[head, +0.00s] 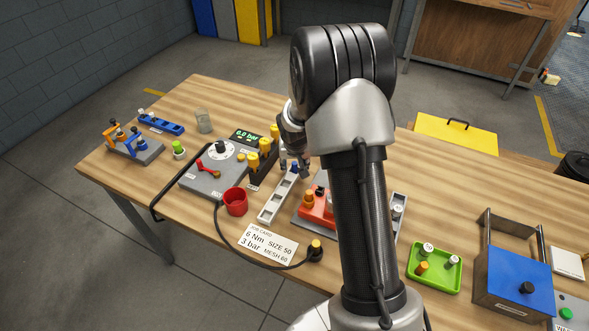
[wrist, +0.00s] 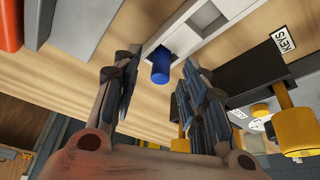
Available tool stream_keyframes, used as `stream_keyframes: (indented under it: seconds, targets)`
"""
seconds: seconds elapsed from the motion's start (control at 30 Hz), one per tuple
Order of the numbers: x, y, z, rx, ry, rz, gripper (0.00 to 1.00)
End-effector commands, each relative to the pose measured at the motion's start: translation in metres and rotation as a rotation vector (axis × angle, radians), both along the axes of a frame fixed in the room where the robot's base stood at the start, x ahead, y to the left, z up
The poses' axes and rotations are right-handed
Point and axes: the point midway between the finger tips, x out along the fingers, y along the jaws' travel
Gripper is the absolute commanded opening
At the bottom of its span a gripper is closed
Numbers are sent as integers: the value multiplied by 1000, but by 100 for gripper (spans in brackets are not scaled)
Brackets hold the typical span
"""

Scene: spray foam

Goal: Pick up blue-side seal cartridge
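A blue cylindrical cartridge (wrist: 160,70) stands at one end of a pale grey slotted rack (wrist: 209,22) in the wrist view. In the head view the rack (head: 279,200) lies on the table, and a small blue part of the cartridge (head: 294,167) shows at its far end, under my gripper (head: 289,161). In the wrist view my gripper (wrist: 160,64) is open, with one finger on each side of the cartridge. Gaps show between the fingers and the cartridge. My arm covers part of the area to the right in the head view.
A black block with yellow-capped parts (head: 262,160) stands close beside the rack. A red cup (head: 235,202) and grey control box (head: 212,176) are to the left. A red part (head: 318,208) on a grey base is to the right. A green tray (head: 434,267) lies further right.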

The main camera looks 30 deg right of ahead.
Motion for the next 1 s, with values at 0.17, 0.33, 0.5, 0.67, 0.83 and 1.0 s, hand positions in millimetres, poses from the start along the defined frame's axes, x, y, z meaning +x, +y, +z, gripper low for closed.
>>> stream_keyframes:
  seconds: [0.17, 0.33, 0.5, 0.67, 0.83, 1.0]
  targets:
    - [0, 0, 0, 0, 1, 0, 27]
    - [0, 0, 0, 0, 1, 0, 16]
    - [0, 0, 0, 0, 1, 0, 4]
    - [0, 0, 0, 0, 1, 0, 0]
    - [0, 0, 1, 0, 1, 0, 0]
    - [0, 0, 11, -1, -1, 1, 0]
